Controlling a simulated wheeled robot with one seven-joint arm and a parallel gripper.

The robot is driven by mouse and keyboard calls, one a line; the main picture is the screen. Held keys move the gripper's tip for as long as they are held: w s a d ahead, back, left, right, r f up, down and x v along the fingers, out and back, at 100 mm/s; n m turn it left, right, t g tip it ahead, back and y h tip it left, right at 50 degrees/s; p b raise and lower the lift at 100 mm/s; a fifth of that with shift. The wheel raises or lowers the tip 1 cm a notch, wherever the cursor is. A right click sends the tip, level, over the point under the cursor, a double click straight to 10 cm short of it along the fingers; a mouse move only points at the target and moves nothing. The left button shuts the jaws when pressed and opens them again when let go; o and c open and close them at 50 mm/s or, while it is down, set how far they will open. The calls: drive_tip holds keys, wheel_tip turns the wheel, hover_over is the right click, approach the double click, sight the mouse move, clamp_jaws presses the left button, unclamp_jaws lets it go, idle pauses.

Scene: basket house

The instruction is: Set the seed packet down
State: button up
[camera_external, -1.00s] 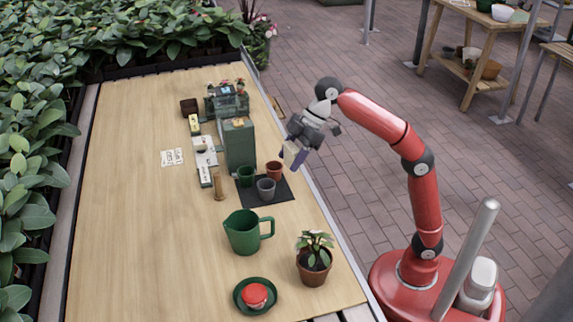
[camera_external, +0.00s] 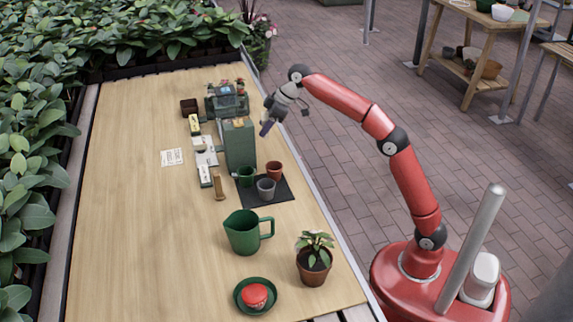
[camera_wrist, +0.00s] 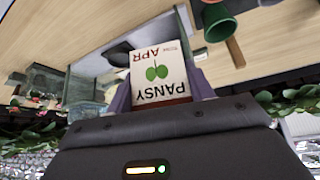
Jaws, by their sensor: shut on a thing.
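The seed packet (camera_wrist: 160,76) shows in the wrist view. It is white with a green leaf print, a red band and the upside-down words "PANSY" and "APR". My gripper (camera_wrist: 160,92) is shut on it, with a purple finger at each side. In the external view my gripper (camera_external: 267,128) hangs at the right edge of the wooden table (camera_external: 130,220), just right of the tall green box (camera_external: 240,148). The packet is hard to make out there.
Small pots, one terracotta (camera_external: 274,170) and one grey (camera_external: 266,188), stand on a black mat (camera_external: 283,192). A green jug (camera_external: 243,233), a potted plant (camera_external: 313,262) and a red-lidded jar (camera_external: 255,295) stand nearer. The table's left side is mostly clear, apart from a white card (camera_external: 171,157).

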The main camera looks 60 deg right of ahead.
drive_tip(key=shift+m+t+h, duration=0.3)
drive_tip(key=shift+m+h, duration=0.2)
drive_tip(key=shift+m, duration=0.4)
drive_tip(key=w+d+f, duration=0.1)
drive_tip(key=d+f, duration=0.1)
drive_tip(key=d, duration=0.1)
drive_tip(key=w+d+f, duration=0.1)
drive_tip(key=d+f, duration=0.1)
drive_tip(key=f, duration=0.1)
drive_tip(key=w+d+f+b, duration=0.1)
drive_tip(key=w+d+f, duration=0.1)
drive_tip(key=d, duration=0.1)
drive_tip(key=shift+d+f, duration=0.25)
drive_tip(key=shift+d, duration=0.05)
drive_tip(key=shift+f+b, duration=0.6)
drive_tip(key=shift+f, duration=1.45)
drive_tip(key=shift+f, duration=0.2)
drive_tip(key=o, duration=0.9)
drive_tip(key=shift+o, duration=0.2)
drive_tip(key=shift+w+r, duration=0.1)
drive_tip(key=shift+r, duration=0.05)
